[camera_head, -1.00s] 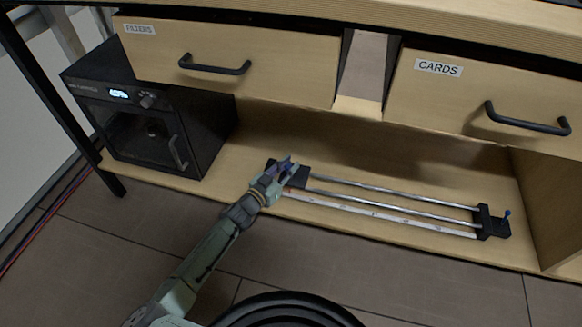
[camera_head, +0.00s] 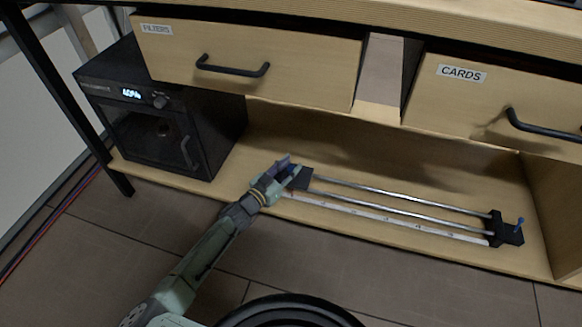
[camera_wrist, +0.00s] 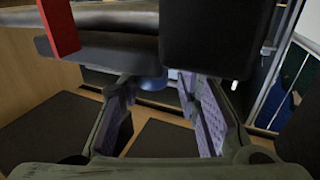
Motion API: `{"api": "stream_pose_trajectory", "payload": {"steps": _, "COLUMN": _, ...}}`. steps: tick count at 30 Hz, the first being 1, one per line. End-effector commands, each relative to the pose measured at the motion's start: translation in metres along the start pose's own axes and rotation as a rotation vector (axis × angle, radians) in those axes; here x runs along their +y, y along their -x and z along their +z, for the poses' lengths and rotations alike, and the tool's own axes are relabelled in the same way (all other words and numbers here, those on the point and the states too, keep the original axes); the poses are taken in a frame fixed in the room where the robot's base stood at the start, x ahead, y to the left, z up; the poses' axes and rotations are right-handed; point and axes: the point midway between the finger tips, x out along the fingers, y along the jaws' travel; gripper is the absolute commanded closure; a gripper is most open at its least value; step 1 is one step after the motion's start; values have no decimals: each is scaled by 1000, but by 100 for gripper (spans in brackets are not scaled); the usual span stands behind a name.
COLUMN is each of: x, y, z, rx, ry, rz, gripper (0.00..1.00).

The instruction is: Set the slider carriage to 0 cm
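The slider lies on the lower shelf, with two metal rails (camera_head: 400,193) and a pale marked scale strip (camera_head: 385,219) along its front. The dark carriage (camera_head: 302,178) is at the left end of the rails, beside my gripper (camera_head: 285,167). My gripper partly hides the slider's left end, and the exact scale reading is too small to read. In the wrist view my gripper (camera_wrist: 158,88) has its two purple-padded fingers apart. A blue rounded part (camera_wrist: 152,82) shows between the fingertips. A black block (camera_wrist: 210,38) and a red piece (camera_wrist: 60,25) are close above them.
A black oven-like box (camera_head: 160,120) with a lit display stands left of the slider. Drawers marked FILTERS (camera_head: 250,65) and CARDS (camera_head: 490,100) hang above. The shelf behind the rails is clear.

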Motion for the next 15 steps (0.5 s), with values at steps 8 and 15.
{"api": "stream_pose_trajectory", "payload": {"steps": 8, "x": 1, "y": 0, "z": 0, "rx": 1, "ry": 0, "rz": 2, "gripper": 61}}
{"api": "stream_pose_trajectory", "payload": {"steps": 15, "x": 0, "y": 8, "z": 0, "rx": 1, "ry": -1, "rz": 2, "gripper": 61}}
